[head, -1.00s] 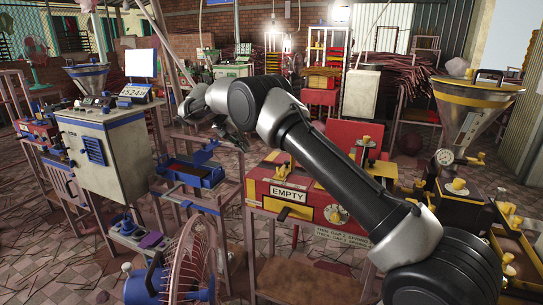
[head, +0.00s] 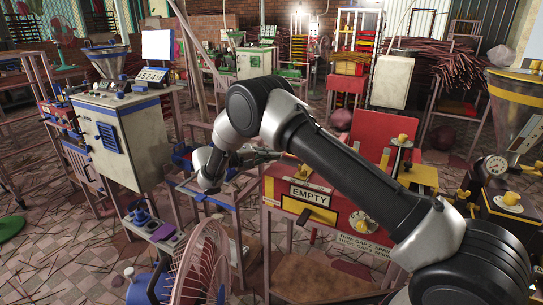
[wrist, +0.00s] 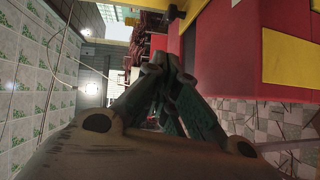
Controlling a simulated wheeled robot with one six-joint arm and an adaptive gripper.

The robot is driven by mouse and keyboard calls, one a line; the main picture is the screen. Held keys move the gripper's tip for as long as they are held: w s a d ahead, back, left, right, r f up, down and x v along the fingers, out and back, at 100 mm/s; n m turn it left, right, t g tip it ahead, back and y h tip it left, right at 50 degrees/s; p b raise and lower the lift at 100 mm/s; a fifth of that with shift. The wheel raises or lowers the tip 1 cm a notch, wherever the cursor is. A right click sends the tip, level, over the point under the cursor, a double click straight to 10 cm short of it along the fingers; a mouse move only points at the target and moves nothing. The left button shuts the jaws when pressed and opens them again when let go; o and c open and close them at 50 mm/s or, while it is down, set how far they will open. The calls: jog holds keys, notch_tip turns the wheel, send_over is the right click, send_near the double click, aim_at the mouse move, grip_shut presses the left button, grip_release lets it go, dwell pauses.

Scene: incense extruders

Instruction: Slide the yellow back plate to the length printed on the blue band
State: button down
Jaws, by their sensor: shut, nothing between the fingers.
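My gripper (head: 276,155) is shut and empty, its fingers pointing right toward the red machine (head: 282,185) with the EMPTY sign. In the wrist view the closed fingers (wrist: 168,65) come together in front of a red panel (wrist: 222,60) with yellow parts. A yellow plate (head: 420,178) lies behind the red machine's front, by an upright red panel (head: 385,135); I cannot tell whether it is the back plate. No blue band with a readable length shows; my arm covers part of the red machine.
A white cabinet with blue trim (head: 135,140) and a small display (head: 152,76) stands at left. A pink fan (head: 200,265) stands at the front. A metal funnel (head: 515,95) is at right.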

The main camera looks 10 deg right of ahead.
jog(key=x, duration=0.6)
jog(key=d, duration=0.2)
jog(key=s+d, duration=0.1)
jog(key=shift+s+f, duration=0.15)
jog(key=shift+f, duration=0.15)
jog(key=shift+s+d+f, duration=0.1)
jog(key=shift+s+d, duration=0.1)
jog(key=shift+d, duration=0.25)
jog(key=shift+s+d, duration=0.1)
jog(key=shift+d, duration=0.1)
jog(key=shift+s+d, duration=0.3)
jog(key=shift+d, duration=0.15)
jog(key=shift+a+f, duration=0.1)
